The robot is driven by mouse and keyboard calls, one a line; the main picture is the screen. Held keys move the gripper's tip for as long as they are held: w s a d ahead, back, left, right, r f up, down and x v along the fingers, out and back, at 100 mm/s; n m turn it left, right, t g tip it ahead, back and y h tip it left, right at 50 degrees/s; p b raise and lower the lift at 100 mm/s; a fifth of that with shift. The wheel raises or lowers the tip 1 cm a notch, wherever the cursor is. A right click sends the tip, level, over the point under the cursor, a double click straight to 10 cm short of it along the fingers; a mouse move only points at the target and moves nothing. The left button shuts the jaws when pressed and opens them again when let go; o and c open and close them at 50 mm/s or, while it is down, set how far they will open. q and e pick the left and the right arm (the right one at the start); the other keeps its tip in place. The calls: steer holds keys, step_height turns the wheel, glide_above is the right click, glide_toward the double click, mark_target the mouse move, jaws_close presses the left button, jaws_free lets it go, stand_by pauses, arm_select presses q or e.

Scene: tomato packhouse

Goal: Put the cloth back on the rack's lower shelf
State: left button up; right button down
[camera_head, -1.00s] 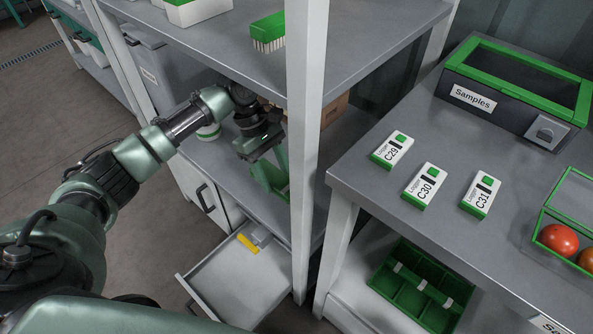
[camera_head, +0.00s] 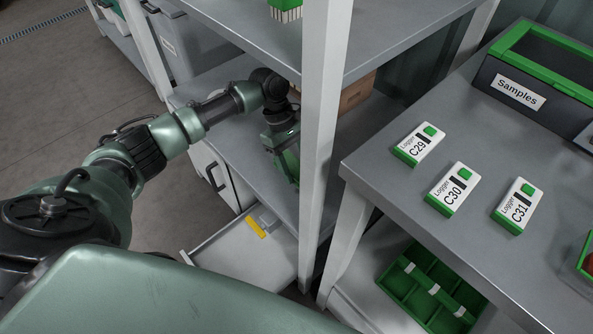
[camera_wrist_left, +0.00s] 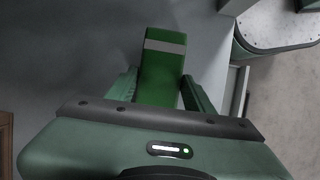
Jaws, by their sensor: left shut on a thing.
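The green cloth (camera_wrist_left: 163,66) with a grey stripe sits between the fingers of my left gripper (camera_wrist_left: 160,92) in the left wrist view, and the gripper is shut on it. In the head view, my left gripper (camera_head: 285,146) is over the rack's lower shelf (camera_head: 232,138), just left of the rack's white front post. The green cloth (camera_head: 291,168) shows only in part there, below the jaws and close to the post. I cannot tell whether it touches the shelf. My right gripper is not in view.
The rack's white post (camera_head: 322,130) stands right beside my left gripper. A cardboard box (camera_head: 356,92) is behind the post on the lower shelf. An open drawer (camera_head: 222,258) with a yellow item juts out below. Loggers stand on the table (camera_head: 400,185) at right.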

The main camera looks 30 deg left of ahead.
mark_target(297, 167)
arm_select(q)
steer(key=shift+f, duration=0.7)
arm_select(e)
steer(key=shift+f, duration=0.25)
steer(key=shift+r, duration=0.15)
arm_select(q)
steer(key=o, duration=1.3)
steer(key=shift+r, duration=0.2)
steer(key=p+v, duration=0.1)
steer(key=v, duration=0.3)
steer(key=shift+w+a+r+p, duration=0.1)
steer(key=shift+w+r+p, duration=0.05)
steer(key=shift+r+p, duration=0.2)
steer(key=p+v, duration=0.1)
steer(key=v, duration=0.6)
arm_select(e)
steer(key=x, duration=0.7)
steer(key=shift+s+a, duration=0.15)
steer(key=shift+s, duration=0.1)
